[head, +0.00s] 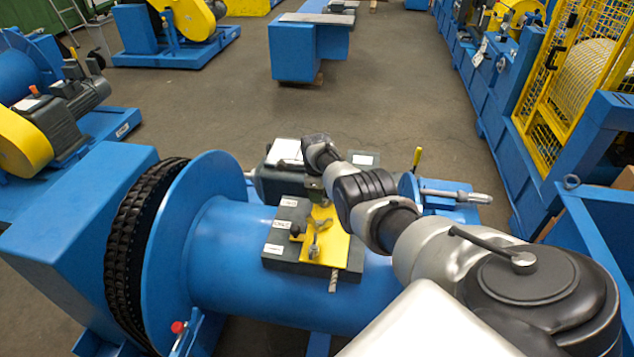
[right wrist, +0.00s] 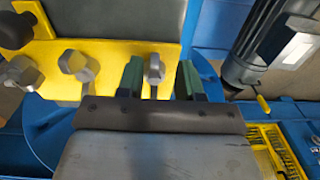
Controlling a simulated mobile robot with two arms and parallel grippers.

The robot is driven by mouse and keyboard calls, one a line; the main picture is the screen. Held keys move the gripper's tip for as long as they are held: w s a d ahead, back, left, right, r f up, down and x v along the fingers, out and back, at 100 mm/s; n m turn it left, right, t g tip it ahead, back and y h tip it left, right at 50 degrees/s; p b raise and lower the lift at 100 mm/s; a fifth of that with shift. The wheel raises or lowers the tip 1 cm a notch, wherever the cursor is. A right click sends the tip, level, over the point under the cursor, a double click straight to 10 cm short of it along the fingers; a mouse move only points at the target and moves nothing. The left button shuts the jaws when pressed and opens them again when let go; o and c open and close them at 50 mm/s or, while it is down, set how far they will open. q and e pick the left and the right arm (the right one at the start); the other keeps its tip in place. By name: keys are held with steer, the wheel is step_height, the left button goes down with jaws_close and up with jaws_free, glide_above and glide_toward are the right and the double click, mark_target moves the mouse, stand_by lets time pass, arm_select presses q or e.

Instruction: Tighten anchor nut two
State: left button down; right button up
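The right wrist view shows a yellow plate (right wrist: 110,58) with several grey bolt heads or nuts in a row. My right gripper (right wrist: 160,76) is open, its two green-padded fingers apart on either side of one nut (right wrist: 154,70). Gaps show between that nut and both fingers. A second nut (right wrist: 76,65) and a third (right wrist: 24,73) lie left of the fingers. I cannot tell which is number two. In the head view the yellow plate (head: 327,247) sits on a dark block; my right gripper (head: 314,190) is at its far edge, partly hidden. My left gripper is not in view.
A black knob (right wrist: 15,30) stands left of the nuts. A dark motor-like cylinder (right wrist: 270,45) and a yellow tray of small parts (right wrist: 275,150) are at the right. The head view shows a blue drum (head: 235,265) with a black chain (head: 135,245).

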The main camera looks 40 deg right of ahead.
steer(key=shift+s+f, duration=0.1)
steer(key=shift+f, duration=0.05)
steer(key=shift+r, duration=0.2)
step_height(320, 180, up, 6)
steer(key=p, duration=0.4)
steer(key=shift+a+f, duration=0.1)
steer(key=shift+a, duration=0.05)
step_height(320, 180, up, 3)
steer(key=shift+r, duration=0.85)
